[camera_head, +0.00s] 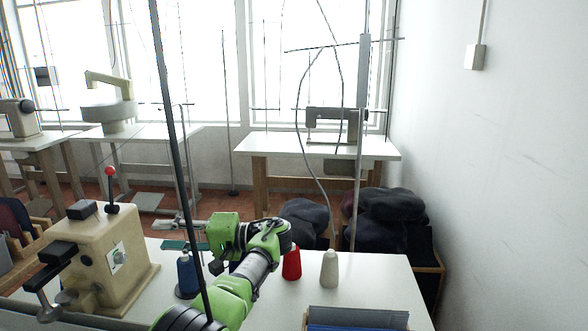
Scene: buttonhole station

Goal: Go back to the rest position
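My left arm comes in from the bottom and bends over the white table (370,290). My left gripper (172,227) points left, above the blue thread spool (187,277) and behind the beige buttonhole machine (100,262). The fingers are small and partly merge with a teal piece just below them, so I cannot tell whether they are open or shut. I see nothing clearly held. My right gripper is not in view.
A red spool (292,264) and a cream spool (329,268) stand right of my forearm. A blue-filled box (357,318) is at the front. A thin dark pole (176,150) rises in front. Dark bundles (388,215) lie behind the table.

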